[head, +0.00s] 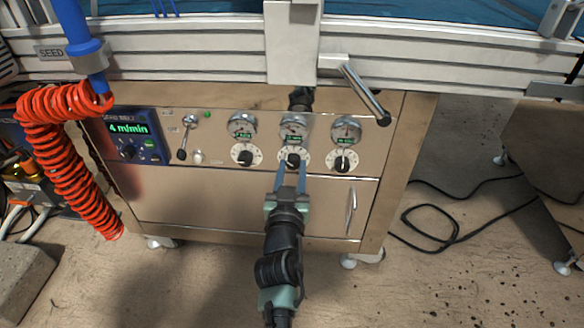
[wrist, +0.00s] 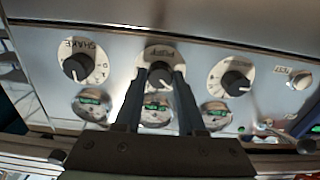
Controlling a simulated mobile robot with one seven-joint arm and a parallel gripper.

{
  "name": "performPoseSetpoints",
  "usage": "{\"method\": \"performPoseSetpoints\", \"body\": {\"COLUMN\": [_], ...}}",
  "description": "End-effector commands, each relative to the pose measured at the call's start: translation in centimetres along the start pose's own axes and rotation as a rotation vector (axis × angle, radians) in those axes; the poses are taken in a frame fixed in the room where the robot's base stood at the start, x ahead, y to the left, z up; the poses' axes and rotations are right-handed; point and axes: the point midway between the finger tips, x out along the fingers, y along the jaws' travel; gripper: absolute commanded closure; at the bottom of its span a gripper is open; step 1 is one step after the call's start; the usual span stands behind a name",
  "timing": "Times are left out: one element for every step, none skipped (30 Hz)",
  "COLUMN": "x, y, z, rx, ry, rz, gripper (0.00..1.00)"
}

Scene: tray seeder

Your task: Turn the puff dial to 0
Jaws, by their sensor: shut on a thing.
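The puff dial (head: 292,157) is the middle of three black knobs on white round scales on the front panel. In the wrist view the puff dial (wrist: 160,73) shows part of its label at the top of its white plate. My gripper (head: 292,164) reaches up to it from the front, and its two fingers (wrist: 160,80) are shut on the knob, one on each side. The fingers cover parts of the scale, so I cannot tell which number the pointer is at.
The shake dial (wrist: 77,68) and another dial (wrist: 236,78) flank it closely. Round gauges (head: 293,130) sit above the dials. A lever handle (head: 362,92) hangs above right, a cabinet door handle (head: 351,208) is below right, and a red coiled hose (head: 70,165) hangs left.

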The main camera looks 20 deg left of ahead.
Motion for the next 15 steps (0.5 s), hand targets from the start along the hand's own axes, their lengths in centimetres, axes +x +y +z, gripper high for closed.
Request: {"method": "performPoseSetpoints", "body": {"x": [-0.02, -0.02, -0.02, -0.02, -0.02, -0.02, -0.02, -0.02, -0.02, -0.02, -0.02, -0.02, -0.02, -0.02, -0.02], "y": [0.02, 0.02, 0.01, 0.00, 0.00, -0.01, -0.01, -0.01, -0.01, 0.00, 0.00, 0.01, 0.02, 0.03, 0.03], "z": [-0.09, -0.09, -0.08, -0.07, -0.06, -0.05, -0.05, -0.04, -0.04, -0.04, -0.05, -0.06, -0.06, -0.06, -0.07], "rx": [-0.044, -0.073, -0.110, -0.139, -0.167, -0.205, -0.232, -0.260, -0.295, -0.321, -0.346, -0.379, -0.402, -0.424, -0.453], "ry": [0.000, 0.000, -0.001, -0.001, -0.001, -0.001, -0.001, -0.002, -0.002, -0.001, -0.001, -0.001, -0.001, 0.000, 0.000], "rz": [0.000, 0.000, 0.000, 0.000, 0.000, 0.000, -0.001, -0.001, -0.001, -0.001, -0.001, -0.001, 0.000, 0.000, 0.000], "gripper": [1.00, 1.00, 1.00, 1.00, 1.00, 1.00, 1.00, 1.00, 1.00, 1.00, 1.00, 1.00, 1.00, 1.00, 1.00]}}
